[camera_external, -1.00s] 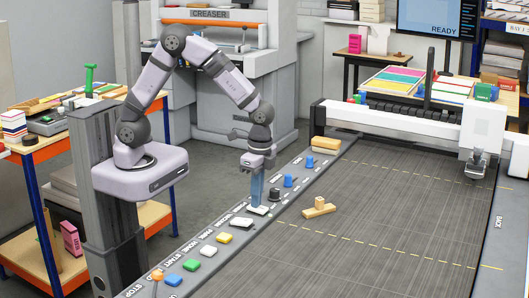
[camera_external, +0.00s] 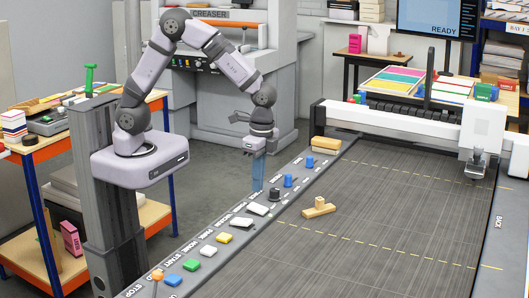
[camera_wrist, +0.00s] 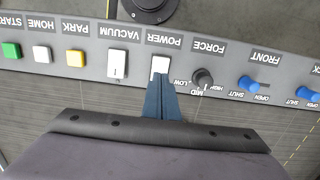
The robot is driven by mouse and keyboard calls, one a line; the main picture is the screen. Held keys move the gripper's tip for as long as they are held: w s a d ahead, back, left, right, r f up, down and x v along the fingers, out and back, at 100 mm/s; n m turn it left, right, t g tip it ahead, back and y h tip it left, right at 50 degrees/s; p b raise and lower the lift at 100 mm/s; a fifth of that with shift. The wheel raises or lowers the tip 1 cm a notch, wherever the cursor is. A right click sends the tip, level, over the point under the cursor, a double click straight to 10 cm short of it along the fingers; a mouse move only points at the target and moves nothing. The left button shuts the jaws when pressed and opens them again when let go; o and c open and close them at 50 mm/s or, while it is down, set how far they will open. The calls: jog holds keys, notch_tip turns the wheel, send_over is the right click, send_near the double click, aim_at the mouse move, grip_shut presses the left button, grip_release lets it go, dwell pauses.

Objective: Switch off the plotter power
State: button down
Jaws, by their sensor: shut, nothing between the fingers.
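The power switch (camera_external: 257,209) is a white rocker on the plotter's grey control strip, between the vacuum switch (camera_external: 241,223) and the black force knob (camera_external: 274,194). In the wrist view the power switch (camera_wrist: 160,66) sits below the POWER label, just past my fingertips. My gripper (camera_external: 258,188) has blue fingers pointing down, shut and empty. The fingertips appear just above and behind the switch, apart from it. In the wrist view my gripper (camera_wrist: 160,84) covers the switch's lower edge. I cannot tell which way the rocker is tipped.
Two blue valve levers (camera_external: 288,181) stand on the strip beyond the force knob. Park, home and start buttons lie on the other side, with an orange-topped control (camera_external: 157,275) at the near end. A wooden piece (camera_external: 319,208) lies on the plotter bed. The monitor reads READY.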

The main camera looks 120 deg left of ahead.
aim_at(253, 205)
notch_tip(253, 205, up, 9)
jog(key=b, duration=0.2)
jog(key=shift+w, duration=0.35)
jog(key=shift+f, duration=0.15)
jog(key=b, duration=0.4)
jog(key=shift+w+f+g, duration=0.2)
jog(key=shift+w+g, duration=0.1)
jog(key=shift+g, duration=0.1)
jog(key=shift+d+r, duration=0.1)
jog(key=shift+r, duration=0.25)
jog(key=f+p, duration=0.1)
jog(key=f, duration=0.3)
jog(key=s+f, duration=0.1)
jog(key=f, duration=0.4)
jog(key=s+f+p, duration=0.1)
jog(key=f, duration=0.3)
jog(key=shift+s+f+p, duration=0.1)
jog(key=shift+f+p, duration=0.25)
jog(key=shift+f, duration=0.05)
